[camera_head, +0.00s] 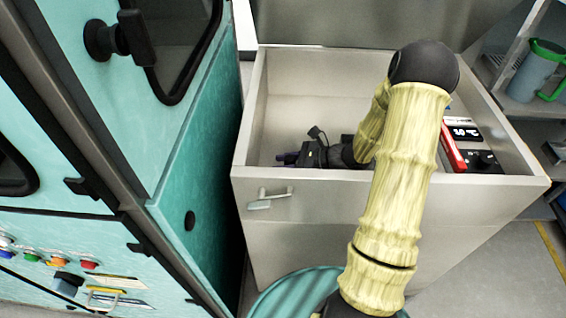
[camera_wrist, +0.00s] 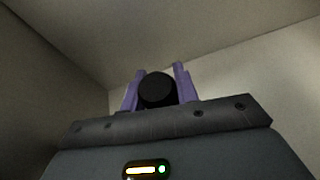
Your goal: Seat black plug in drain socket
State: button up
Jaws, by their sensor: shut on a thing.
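My gripper (camera_head: 287,158) is low inside the open pale basin (camera_head: 256,110), near its front left, with purple fingers pointing left. In the wrist view my gripper (camera_wrist: 156,88) is shut on the black plug (camera_wrist: 157,89), whose dark round face shows between the two purple fingers. I cannot make out the plug apart from the dark gripper parts in the head view. The drain socket is not visible in either view. The wrist view shows bare basin walls and a corner ahead of the plug.
A control unit with a lit display (camera_head: 465,133) and a red bar (camera_head: 452,150) sit at the basin's right. A metal lever (camera_head: 268,198) is on its front. A teal cabinet (camera_head: 190,190) stands close at left. A green-lidded jug (camera_head: 541,70) is on the right shelf.

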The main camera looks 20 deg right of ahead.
jog(key=o, duration=1)
jog(key=shift+r, duration=0.25)
jog(key=p+v, duration=0.1)
jog(key=v, duration=1.1)
jog(key=shift+f, duration=0.1)
